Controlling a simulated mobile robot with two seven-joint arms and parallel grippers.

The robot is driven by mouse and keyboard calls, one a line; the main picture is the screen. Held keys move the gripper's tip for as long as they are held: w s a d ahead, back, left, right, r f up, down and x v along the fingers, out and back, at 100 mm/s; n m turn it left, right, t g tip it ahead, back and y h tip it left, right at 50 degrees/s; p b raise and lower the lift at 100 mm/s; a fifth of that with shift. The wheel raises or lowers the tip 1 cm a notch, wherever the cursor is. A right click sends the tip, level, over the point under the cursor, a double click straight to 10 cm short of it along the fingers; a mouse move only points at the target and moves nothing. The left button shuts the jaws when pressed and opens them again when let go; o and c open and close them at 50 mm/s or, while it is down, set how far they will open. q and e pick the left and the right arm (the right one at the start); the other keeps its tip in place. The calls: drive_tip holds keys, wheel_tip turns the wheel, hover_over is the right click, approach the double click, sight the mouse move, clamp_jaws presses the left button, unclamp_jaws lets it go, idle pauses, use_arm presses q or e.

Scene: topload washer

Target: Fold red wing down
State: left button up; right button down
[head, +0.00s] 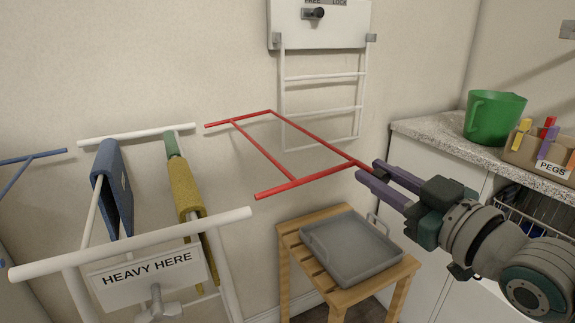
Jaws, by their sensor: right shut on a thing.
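The red wing (315,181) is a frame of thin red bars in the middle of the head view. It stands out roughly level, to the right of the white drying rack. My right gripper (368,170) comes in from the right, its purple fingers shut on the right end of the wing's near bar. The fingers hide the very tip of that bar. My left gripper is not in view.
The white rack (130,244) carries a blue cloth (112,188), a yellow cloth (184,190) and a "HEAVY HERE" sign (150,275). A wooden stool (350,292) with a grey tray (350,255) stands below the wing. A counter (440,135) holds a green bucket (492,117).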

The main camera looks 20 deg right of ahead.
drive_tip(key=shift+r+n+p, duration=0.3)
drive_tip(key=shift+r+p, duration=0.05)
drive_tip(key=shift+r, duration=0.4)
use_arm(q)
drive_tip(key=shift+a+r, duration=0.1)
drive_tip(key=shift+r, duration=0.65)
use_arm(e)
drive_tip(key=shift+f, duration=0.1)
drive_tip(key=c, duration=0.7)
unclamp_jaws()
drive_tip(key=shift+s, duration=0.55)
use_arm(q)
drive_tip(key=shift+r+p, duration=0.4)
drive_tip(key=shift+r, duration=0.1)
use_arm(e)
drive_tip(key=s, duration=0.9)
drive_tip(key=shift+d, duration=0.35)
